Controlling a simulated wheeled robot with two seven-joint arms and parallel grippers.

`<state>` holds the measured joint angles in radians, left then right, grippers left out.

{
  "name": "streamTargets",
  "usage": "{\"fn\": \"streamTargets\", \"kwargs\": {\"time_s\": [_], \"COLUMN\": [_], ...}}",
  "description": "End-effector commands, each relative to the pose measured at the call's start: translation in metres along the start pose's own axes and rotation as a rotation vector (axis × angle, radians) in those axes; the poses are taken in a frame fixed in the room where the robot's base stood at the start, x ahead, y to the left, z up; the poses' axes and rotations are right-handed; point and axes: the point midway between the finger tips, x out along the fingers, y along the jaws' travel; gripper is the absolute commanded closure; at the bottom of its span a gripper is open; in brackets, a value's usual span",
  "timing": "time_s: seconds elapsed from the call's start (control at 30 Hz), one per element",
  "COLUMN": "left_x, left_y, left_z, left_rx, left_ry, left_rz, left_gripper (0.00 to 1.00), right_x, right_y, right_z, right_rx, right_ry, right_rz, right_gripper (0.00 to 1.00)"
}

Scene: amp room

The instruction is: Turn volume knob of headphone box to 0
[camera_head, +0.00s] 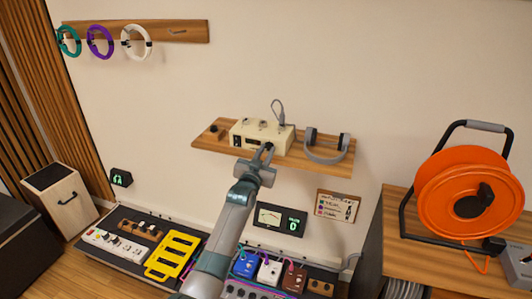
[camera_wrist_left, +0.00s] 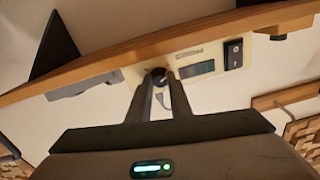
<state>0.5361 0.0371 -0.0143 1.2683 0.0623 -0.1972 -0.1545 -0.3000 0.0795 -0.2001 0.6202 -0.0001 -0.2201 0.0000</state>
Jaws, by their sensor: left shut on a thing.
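The cream headphone box (camera_head: 284,141) sits on a wooden wall shelf, with small knobs on its top and a cable rising from it. My left gripper (camera_head: 264,152) reaches up from below to the front face of the box. In the left wrist view, my left gripper's fingers (camera_wrist_left: 157,82) are shut on a dark round knob (camera_wrist_left: 157,73) on the box's front (camera_wrist_left: 135,75). A small display (camera_wrist_left: 197,68) and a black switch (camera_wrist_left: 233,54) are beside it. The knob's pointer is hidden. My right gripper is not in view.
The shelf (camera_head: 208,142) also holds grey headphones (camera_head: 325,157). Below on the wall are a meter with a green 0 readout (camera_head: 293,224) and a clipboard (camera_head: 337,206). A pedalboard (camera_head: 130,263) lies below. An orange cable reel (camera_head: 450,200) stands at right.

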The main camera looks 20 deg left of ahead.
Motion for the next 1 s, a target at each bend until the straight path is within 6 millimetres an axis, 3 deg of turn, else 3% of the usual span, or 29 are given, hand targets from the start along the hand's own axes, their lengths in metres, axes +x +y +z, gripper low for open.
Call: {"fn": "streamTargets", "kwargs": {"time_s": [0.4,0.97,1.0], "left_x": [-0.0006,-0.0006,-0.0006], "left_y": [0.0007,0.0012,0.0012], "left_z": [0.002,0.0025,0.0025], "left_rx": [-0.264,-0.307,-0.307], "left_ry": [-0.012,-0.015,-0.015], "left_rz": [-0.008,-0.009,-0.009], "left_gripper": [1.0,1.0,0.77], "right_x": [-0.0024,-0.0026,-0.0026], "right_y": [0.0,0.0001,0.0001], "right_z": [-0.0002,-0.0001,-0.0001], "right_rx": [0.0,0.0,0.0], "right_ry": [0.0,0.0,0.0], "right_rz": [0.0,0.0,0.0], "right_gripper": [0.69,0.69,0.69]}}
